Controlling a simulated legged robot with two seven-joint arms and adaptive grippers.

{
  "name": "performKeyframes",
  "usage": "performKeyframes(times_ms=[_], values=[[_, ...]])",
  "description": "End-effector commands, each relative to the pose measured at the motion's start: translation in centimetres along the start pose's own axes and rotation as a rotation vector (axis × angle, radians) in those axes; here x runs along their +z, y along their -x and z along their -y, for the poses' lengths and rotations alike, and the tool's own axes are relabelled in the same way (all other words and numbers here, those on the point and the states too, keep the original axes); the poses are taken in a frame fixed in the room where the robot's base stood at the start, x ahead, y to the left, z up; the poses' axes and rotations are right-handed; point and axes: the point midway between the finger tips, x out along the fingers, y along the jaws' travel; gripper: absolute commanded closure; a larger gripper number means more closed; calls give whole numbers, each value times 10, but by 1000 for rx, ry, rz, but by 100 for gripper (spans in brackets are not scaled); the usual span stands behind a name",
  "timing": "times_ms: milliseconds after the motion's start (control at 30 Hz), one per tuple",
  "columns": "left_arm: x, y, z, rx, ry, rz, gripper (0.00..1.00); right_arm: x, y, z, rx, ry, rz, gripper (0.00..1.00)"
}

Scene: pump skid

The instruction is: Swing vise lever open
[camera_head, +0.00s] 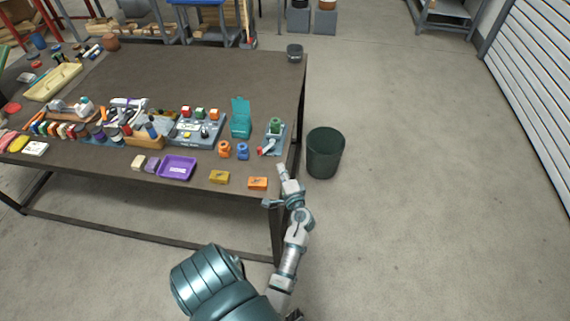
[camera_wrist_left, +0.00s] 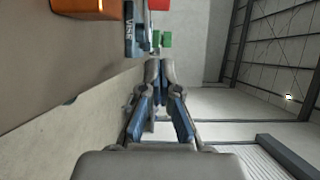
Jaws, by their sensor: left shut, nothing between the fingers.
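The vise (camera_head: 276,127) sits at the right front corner of the table, with a blue-grey base and green jaws. Its lever (camera_head: 269,146) is a light bar ending in a red grip, pointing toward the lower left. In the left wrist view, the labelled blue base of the vise (camera_wrist_left: 131,30) shows at the top, with red and green parts beside it. My left gripper (camera_head: 282,169) is shut and empty, just in front of the vise near the table edge and apart from the lever. Its fingertips meet in the wrist view (camera_wrist_left: 160,66). My right gripper is not in view.
Orange and blue small parts (camera_head: 242,152) and a teal open case (camera_head: 241,119) stand left of the vise. A dark green bin (camera_head: 325,153) stands on the floor right of the table.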

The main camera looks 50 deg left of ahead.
Motion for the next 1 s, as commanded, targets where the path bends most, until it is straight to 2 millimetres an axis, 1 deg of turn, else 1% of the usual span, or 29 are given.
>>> performKeyframes(times_ms=[33,100,200,267,400,533,1000], values=[[7,8,-2,3,-2,1,100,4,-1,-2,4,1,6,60],[15,17,-2,2,-3,1,100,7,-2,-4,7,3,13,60],[25,29,-3,4,-2,1,100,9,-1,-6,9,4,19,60],[30,35,-3,4,-2,1,100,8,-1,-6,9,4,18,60],[37,44,-2,3,-1,1,100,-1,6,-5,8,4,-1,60],[38,48,-1,1,-1,1,100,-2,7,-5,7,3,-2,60],[38,48,-1,1,-1,1,100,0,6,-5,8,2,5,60]])
